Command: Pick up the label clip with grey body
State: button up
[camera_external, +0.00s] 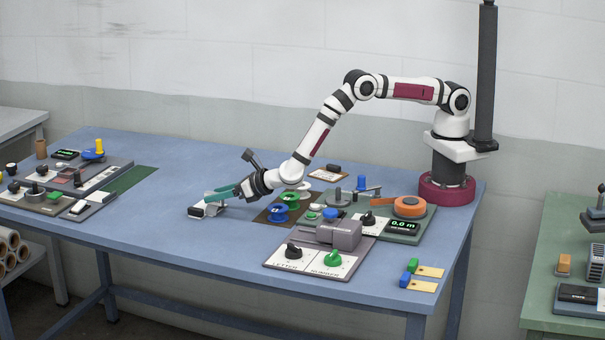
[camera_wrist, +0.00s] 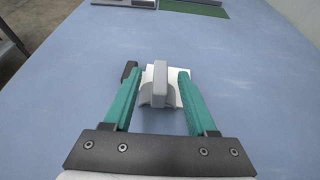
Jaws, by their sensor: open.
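A grey upright block on a white plate (camera_wrist: 160,82), which looks like the grey-bodied label clip, lies between my two teal fingers in the wrist view. A small black part shows by the left fingertip. In the external view the grey and white piece (camera_external: 211,209) rests on the blue table, its black end towards the front left. My gripper (camera_wrist: 158,76) is open, with a finger on either side of the grey block and gaps showing beside it. In the external view my gripper (camera_external: 216,194) is low over the piece and partly hides it.
Blue and green spools (camera_external: 279,213) stand on a dark mat just right of my gripper. A grey panel with knobs (camera_external: 312,262) lies at front right. Green and blue clips with tan tags (camera_external: 418,286) lie near the front right edge.

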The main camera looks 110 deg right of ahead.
grip_shut()
jog(key=shift+r, duration=0.1)
jog(key=r, duration=0.4)
jog(key=shift+s+d+r, duration=0.15)
jog(key=shift+d+r, duration=0.05)
jog(key=shift+r, duration=0.05)
jog(key=s+d+r, duration=0.7)
jog(key=s+d, duration=0.1)
jog(key=d, duration=0.4)
jog(key=w+a+f, duration=0.3)
jog(key=w+a, duration=0.1)
jog(key=w+a+f, duration=0.4)
jog(key=shift+a+f, duration=0.1)
jog(key=shift+f, duration=0.15)
notch_tip(320, 180, down, 3)
jog(key=shift+w+f, duration=0.1)
jog(key=shift+f, duration=0.35)
